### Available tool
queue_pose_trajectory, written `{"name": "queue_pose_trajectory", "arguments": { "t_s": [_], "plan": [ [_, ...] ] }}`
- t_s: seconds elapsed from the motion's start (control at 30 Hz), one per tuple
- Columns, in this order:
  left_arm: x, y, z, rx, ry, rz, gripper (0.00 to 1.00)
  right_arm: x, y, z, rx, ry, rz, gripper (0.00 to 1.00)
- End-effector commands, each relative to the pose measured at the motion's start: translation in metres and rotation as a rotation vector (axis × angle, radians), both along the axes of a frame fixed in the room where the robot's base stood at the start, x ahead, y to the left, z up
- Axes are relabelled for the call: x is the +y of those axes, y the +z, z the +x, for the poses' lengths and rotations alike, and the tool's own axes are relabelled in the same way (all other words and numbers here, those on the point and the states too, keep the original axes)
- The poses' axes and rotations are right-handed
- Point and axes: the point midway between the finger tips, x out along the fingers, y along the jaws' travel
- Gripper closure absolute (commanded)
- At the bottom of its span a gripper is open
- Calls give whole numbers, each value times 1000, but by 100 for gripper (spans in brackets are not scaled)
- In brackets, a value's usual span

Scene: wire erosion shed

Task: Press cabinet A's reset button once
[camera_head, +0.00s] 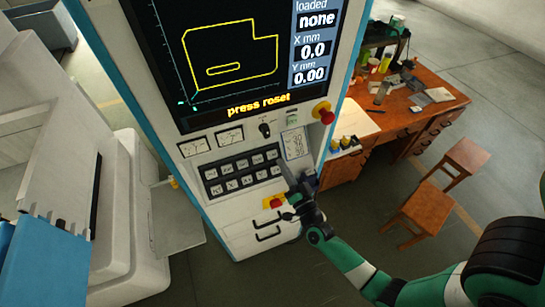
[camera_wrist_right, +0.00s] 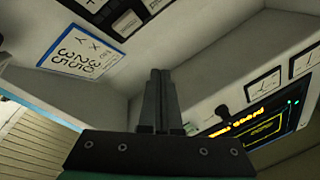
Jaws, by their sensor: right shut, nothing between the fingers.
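The control cabinet (camera_head: 215,205) is white with blue edges. Its screen (camera_head: 235,55) reads "press reset" and shows a yellow outline. A small greenish button (camera_head: 292,119) sits below the screen, and a red mushroom button (camera_head: 325,110) is to its right. I cannot read which control is labelled reset. My right gripper (camera_head: 283,166) is in front of the lower panel, by the note card and keypad, below the greenish button. Its fingers (camera_wrist_right: 160,74) are shut and empty in the wrist view. I cannot tell whether they touch the panel. My left gripper is out of view.
The keypad (camera_head: 242,174), black knob (camera_head: 265,129), dials (camera_head: 229,137) and note card (camera_head: 295,144) crowd the panel. A red knob on yellow (camera_head: 275,203) is near my right wrist. A wooden desk (camera_head: 392,123) and stools (camera_head: 418,212) stand at right.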

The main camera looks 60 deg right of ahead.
Motion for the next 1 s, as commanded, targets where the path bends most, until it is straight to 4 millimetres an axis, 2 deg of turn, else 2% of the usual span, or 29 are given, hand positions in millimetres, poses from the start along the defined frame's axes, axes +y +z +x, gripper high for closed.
{"name": "queue_pose_trajectory", "arguments": {
  "t_s": [0.03,0.1,0.4,1.0],
  "plan": [
    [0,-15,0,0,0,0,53,-5,-12,4,-2,-2,-1,100],
    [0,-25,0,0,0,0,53,-11,-18,11,-3,-3,-2,100],
    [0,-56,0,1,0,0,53,-31,-38,34,-1,-1,-1,100],
    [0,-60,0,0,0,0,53,-36,-39,40,0,0,0,100]
  ]
}}
